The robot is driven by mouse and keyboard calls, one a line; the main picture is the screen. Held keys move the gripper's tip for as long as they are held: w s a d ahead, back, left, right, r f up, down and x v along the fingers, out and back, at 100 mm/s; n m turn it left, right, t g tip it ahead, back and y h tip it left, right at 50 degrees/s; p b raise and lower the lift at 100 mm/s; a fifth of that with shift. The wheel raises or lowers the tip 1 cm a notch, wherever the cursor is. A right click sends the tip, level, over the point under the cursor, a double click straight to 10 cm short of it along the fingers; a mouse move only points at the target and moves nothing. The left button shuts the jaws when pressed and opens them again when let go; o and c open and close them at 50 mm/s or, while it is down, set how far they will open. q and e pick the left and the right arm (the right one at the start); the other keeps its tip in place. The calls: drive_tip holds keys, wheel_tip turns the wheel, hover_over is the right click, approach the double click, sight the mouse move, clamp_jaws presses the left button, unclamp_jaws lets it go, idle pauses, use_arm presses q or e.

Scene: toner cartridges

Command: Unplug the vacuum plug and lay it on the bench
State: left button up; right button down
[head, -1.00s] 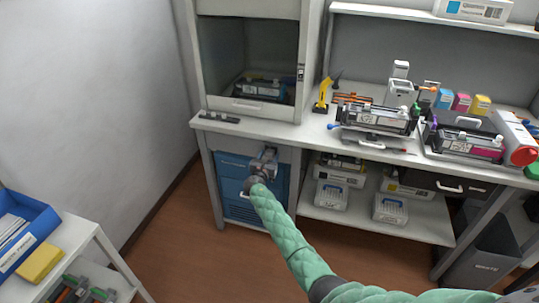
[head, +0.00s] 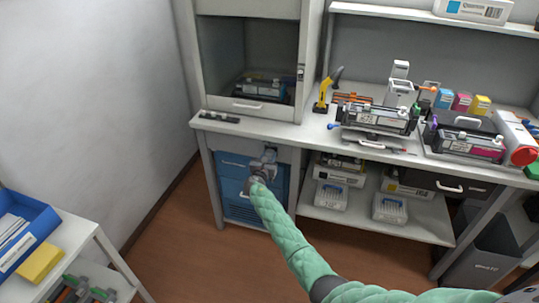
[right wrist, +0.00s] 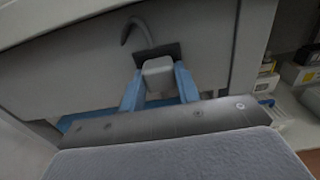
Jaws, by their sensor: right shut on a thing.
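My right gripper (head: 269,155) reaches under the front edge of the bench (head: 312,136), in front of the blue cabinet under the left end. In the right wrist view its two blue fingers (right wrist: 158,88) are shut on the sides of a light grey block, the vacuum plug (right wrist: 158,74). The plug is right at a dark socket plate (right wrist: 172,50) on a grey panel. I cannot tell whether it is still seated. A grey curved cord or hook (right wrist: 128,30) shows above it. In the head view my gripper hides the plug. My left gripper is not in view.
The bench carries a hood (head: 250,60) at left and printer cartridges (head: 375,118) at right. A small dark strip (head: 220,117) lies at its left front edge. A shelf (head: 375,222) with boxes is below, right of the blue cabinet (head: 233,205).

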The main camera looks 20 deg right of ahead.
drive_tip(key=shift+s, duration=0.1)
drive_tip(key=shift+p+v, duration=1.4)
drive_tip(key=shift+v, duration=1.5)
drive_tip(key=shift+a, duration=0.1)
